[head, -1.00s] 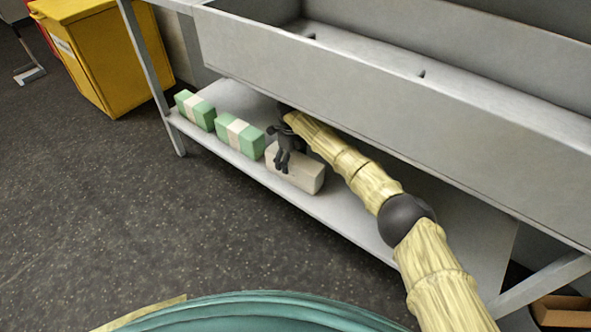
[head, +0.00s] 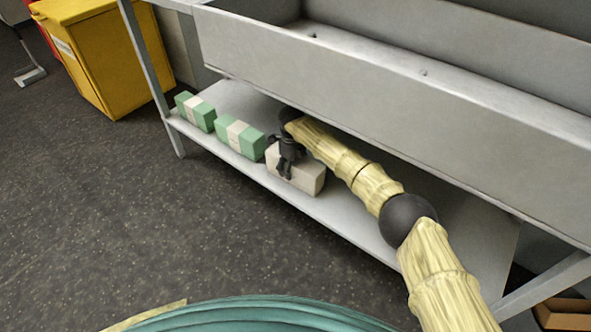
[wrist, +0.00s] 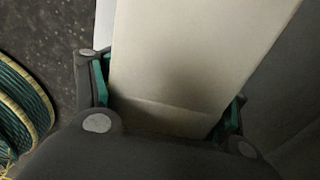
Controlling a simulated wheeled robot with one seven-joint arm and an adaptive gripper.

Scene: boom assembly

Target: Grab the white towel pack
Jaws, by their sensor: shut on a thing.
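The white towel pack (head: 308,176) is an off-white block on the lower shelf, at the right end of a row of packs. My gripper (head: 285,167) reaches in under the sink and is shut on the pack, with its dark fingers over the pack's left part. In the wrist view the pack (wrist: 190,60) fills the middle, between the two green-lined fingers of my gripper (wrist: 170,112). The pack appears to rest on the shelf; its underside is hidden.
Two green packs with white bands, one nearer (head: 238,138) and one farther (head: 196,111), stand left on the grey shelf (head: 225,152). The metal sink (head: 400,110) hangs close above my arm. A yellow bin (head: 100,60) stands back left. Open floor lies in front.

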